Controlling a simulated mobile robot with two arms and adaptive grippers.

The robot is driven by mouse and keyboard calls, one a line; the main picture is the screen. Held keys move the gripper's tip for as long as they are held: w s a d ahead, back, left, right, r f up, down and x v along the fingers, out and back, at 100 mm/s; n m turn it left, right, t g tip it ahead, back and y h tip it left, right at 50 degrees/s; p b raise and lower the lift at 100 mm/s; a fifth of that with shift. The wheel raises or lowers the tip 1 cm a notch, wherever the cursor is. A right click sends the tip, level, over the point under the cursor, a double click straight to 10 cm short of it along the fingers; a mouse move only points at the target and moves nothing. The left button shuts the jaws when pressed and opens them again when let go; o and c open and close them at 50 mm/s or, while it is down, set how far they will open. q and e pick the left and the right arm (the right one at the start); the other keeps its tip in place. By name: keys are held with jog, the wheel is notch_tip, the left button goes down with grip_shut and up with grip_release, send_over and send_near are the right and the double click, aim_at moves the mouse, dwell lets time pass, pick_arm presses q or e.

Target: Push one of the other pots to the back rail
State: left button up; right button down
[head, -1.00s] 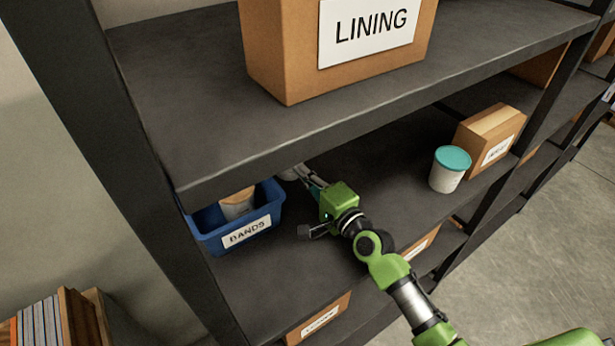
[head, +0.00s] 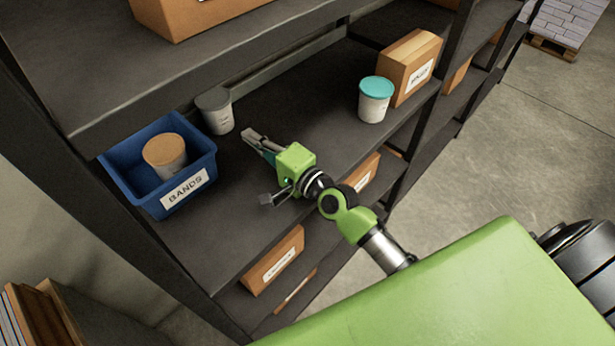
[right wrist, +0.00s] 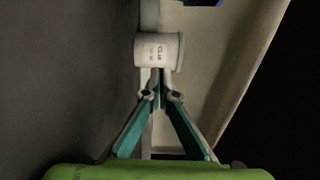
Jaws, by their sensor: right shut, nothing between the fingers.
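A white pot with a grey lid (head: 217,112) stands upright on the shelf, close to the back rail (head: 290,66); whether it touches the rail is hard to tell. A white pot with a teal lid (head: 375,104) stands near the shelf's front edge. A pot with a tan lid (head: 165,157) sits inside the blue bin (head: 187,186). My right gripper (head: 249,134) is shut and empty, just short of the grey-lidded pot. In the right wrist view, a labelled white pot (right wrist: 157,52) is straight ahead of the closed fingertips (right wrist: 160,80). My left gripper is out of view.
A cardboard box (head: 410,66) stands beside the teal-lidded pot. The upper shelf (head: 200,80) overhangs the back of this one. Boxes sit on the shelf below. The shelf surface between the grey-lidded and teal-lidded pots is clear.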

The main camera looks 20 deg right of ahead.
jog(key=v, duration=0.3)
jog(key=b+v, duration=0.1)
jog(key=v, duration=0.1)
jog(key=shift+s+d+f, duration=0.1)
jog(key=shift+s+f, duration=0.15)
jog(key=shift+s, duration=0.1)
jog(key=b+v, duration=0.3)
jog(key=v, duration=0.6)
jog(key=shift+s+d+r, duration=0.1)
jog(key=shift+s+d, duration=0.05)
jog(key=shift+s, duration=0.15)
jog(key=shift+s+d+r, duration=0.15)
jog(key=shift+s+d, duration=0.05)
jog(key=shift+s, duration=0.2)
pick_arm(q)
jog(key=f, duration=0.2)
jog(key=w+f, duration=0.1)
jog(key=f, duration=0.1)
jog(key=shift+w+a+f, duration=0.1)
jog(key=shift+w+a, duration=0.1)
